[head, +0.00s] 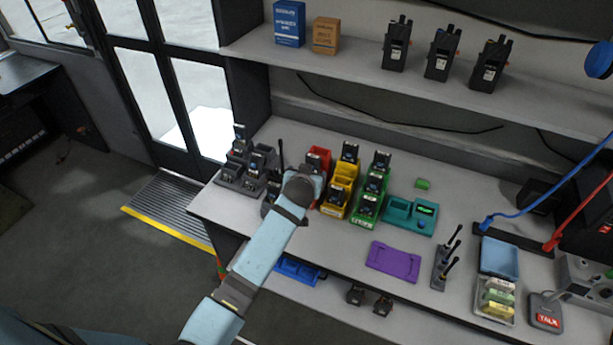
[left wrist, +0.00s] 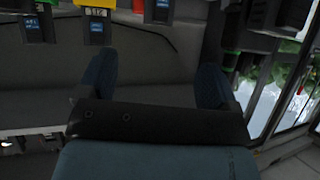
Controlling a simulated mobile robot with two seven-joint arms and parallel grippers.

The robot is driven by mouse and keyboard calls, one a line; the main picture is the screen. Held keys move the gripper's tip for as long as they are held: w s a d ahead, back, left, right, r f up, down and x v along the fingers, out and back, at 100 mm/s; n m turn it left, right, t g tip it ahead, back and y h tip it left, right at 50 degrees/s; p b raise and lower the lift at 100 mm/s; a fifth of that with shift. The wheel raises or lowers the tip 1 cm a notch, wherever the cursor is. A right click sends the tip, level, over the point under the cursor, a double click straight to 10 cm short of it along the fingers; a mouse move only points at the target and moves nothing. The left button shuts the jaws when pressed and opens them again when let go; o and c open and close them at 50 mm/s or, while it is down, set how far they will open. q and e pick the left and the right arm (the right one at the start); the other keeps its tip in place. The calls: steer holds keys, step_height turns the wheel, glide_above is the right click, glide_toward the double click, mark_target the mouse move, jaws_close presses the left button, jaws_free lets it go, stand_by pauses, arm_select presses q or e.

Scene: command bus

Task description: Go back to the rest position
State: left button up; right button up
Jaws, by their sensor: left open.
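My left arm reaches in from the lower left of the head view, and its wrist end is over the front of the long counter (head: 395,220), beside the red charger (head: 320,158). My left gripper (left wrist: 156,78) shows in the left wrist view with its two dark blue fingers spread apart. Nothing is between them. In the head view the wrist hides the fingers and part of the red charger. My right gripper is in neither view.
A shelf (head: 440,85) with radios hangs above. The floor (head: 90,270) at left is clear.

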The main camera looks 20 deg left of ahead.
arm_select(q)
steer(key=shift+s, duration=0.1)
steer(key=s+f+m+h, duration=0.1)
steer(key=s+f, duration=0.3)
steer(key=s, duration=0.4)
steer(key=s+f+m+h, duration=0.1)
steer(key=s+f+m, duration=0.1)
steer(key=s+f, duration=0.45)
steer(key=s+d+r+m+h, duration=0.1)
steer(key=s+d+h, duration=0.1)
steer(key=s, duration=1.8)
steer(key=shift+d+m+g+h, duration=0.3)
steer(key=shift+d+h, duration=0.1)
steer(key=shift+h, duration=0.3)
steer(key=shift+s, duration=0.1)
